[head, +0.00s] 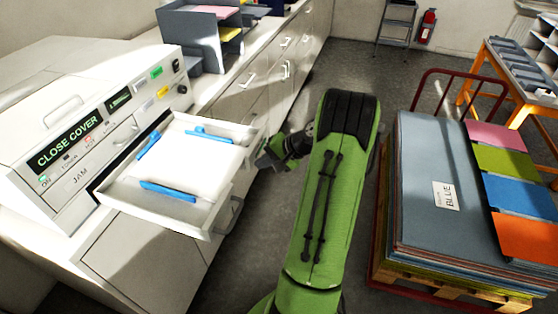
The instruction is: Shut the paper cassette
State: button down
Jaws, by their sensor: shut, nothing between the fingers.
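The paper cassette (215,217) is a white drawer pulled out of the front of a white copier (105,100). It holds white paper and several blue guides. My gripper (262,163) is at the right end of the cassette, close to its outer edge, with its fingers pointing left. I cannot tell whether it touches the cassette. The fingers look small and dark here; they are shut with nothing between them. My green arm hides part of the floor and cabinets behind it.
A grey sorter (205,40) with coloured paper stands behind the copier. White cabinets (270,75) run along the left. At right, a red-railed cart (385,270) carries stacked boards. A step stool (395,25) and fire extinguisher (427,25) are at the back. Grey floor is free between.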

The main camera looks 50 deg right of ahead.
jog(key=shift+w+a, duration=0.2)
jog(key=shift+w, duration=0.3)
